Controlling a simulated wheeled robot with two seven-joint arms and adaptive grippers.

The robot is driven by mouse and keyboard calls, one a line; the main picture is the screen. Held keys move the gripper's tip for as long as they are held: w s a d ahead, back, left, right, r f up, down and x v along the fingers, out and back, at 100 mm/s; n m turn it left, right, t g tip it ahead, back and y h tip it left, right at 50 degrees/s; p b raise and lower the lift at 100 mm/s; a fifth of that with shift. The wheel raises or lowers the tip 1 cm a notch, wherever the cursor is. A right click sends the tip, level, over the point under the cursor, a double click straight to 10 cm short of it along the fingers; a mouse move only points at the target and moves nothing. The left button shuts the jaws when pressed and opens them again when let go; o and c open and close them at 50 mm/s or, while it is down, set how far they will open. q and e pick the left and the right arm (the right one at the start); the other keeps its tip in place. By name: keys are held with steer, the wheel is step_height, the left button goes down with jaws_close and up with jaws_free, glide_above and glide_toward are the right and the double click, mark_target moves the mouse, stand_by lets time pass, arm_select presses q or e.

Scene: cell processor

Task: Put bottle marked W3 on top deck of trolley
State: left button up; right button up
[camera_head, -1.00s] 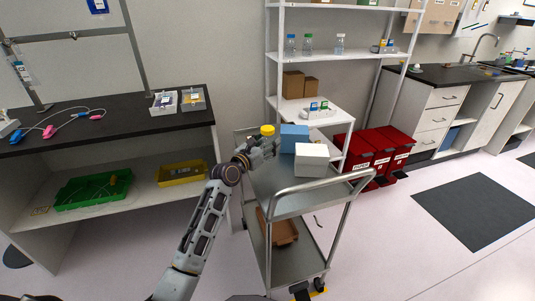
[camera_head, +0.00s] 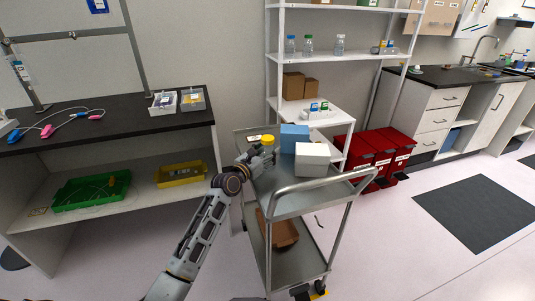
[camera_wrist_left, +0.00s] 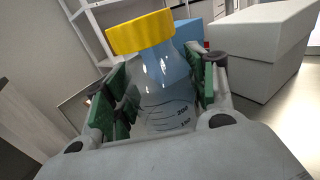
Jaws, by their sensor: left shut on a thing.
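A clear bottle with a yellow cap (camera_wrist_left: 160,85) stands between the green-padded fingers of my left gripper (camera_wrist_left: 162,92), which is shut on it. Volume marks show on its glass; no W3 label can be read. In the head view the yellow cap (camera_head: 267,140) shows over the top deck of the metal trolley (camera_head: 290,203), close to the deck. My left gripper (camera_head: 264,154) is there at the deck's left side. Whether the bottle's base touches the deck is hidden. My right gripper is not in view.
A blue box (camera_head: 294,137) and a white box (camera_head: 312,160) stand on the top deck beside the bottle. A brown open box (camera_head: 284,233) sits on the lower deck. The front of the top deck is clear. A shelf with bottles (camera_head: 338,53) stands behind.

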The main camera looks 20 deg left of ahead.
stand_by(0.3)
arm_select(q)
steer(key=o, duration=1.4)
steer(key=shift+o, duration=0.2)
